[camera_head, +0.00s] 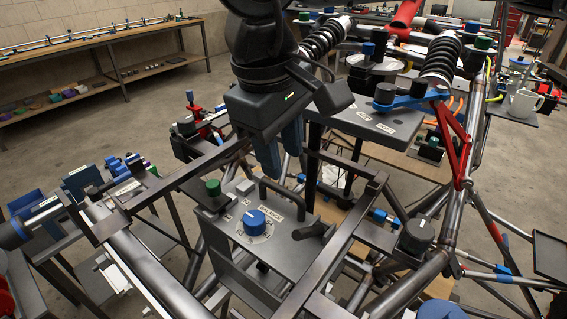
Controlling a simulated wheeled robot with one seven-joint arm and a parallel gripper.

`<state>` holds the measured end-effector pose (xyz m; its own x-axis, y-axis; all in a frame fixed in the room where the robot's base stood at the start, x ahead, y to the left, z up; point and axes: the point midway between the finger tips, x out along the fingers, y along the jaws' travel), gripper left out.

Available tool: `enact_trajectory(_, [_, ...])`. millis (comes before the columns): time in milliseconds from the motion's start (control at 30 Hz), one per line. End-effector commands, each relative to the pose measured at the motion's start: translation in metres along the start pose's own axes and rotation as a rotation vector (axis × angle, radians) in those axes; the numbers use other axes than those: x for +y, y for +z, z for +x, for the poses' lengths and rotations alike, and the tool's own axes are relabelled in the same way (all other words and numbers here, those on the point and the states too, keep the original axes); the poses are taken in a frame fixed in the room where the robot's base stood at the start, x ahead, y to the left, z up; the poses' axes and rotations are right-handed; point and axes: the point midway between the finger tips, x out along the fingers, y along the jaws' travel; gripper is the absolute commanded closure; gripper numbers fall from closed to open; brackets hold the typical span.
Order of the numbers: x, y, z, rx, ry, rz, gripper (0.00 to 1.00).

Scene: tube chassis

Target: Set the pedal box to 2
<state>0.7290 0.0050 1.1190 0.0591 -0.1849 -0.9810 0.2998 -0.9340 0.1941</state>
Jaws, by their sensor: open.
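A grey panel (285,258) sits inside the tube frame at the centre, with a blue knob (254,222) on it. Small white marks surround the knob, and a label beside it seems to read BALANCE. The marks and the knob's setting are too small to read. A black handle (316,231) stands to the knob's right. I cannot tell for sure which part is named the pedal box. My gripper (281,164), with blue fingers, hangs open and empty above the panel, apart from the blue knob and behind it.
A dark bar (284,192) arches behind the blue knob, below my gripper. Another grey plate (362,121) with labels lies behind to the right. Frame tubes surround the panel. A white mug (524,103) stands at the far right.

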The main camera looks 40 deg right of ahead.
Motion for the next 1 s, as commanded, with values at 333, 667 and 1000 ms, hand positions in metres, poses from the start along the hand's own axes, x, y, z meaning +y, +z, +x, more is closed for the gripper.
enact_trajectory(333, [0.000, 0.001, 0.048, -0.002, -0.003, 0.001, 0.60])
enact_trajectory(667, [0.000, 0.000, 0.073, 0.000, -0.001, 0.000, 0.60])
enact_trajectory(1000, [0.000, 0.000, 0.074, 0.001, -0.001, 0.000, 0.71])
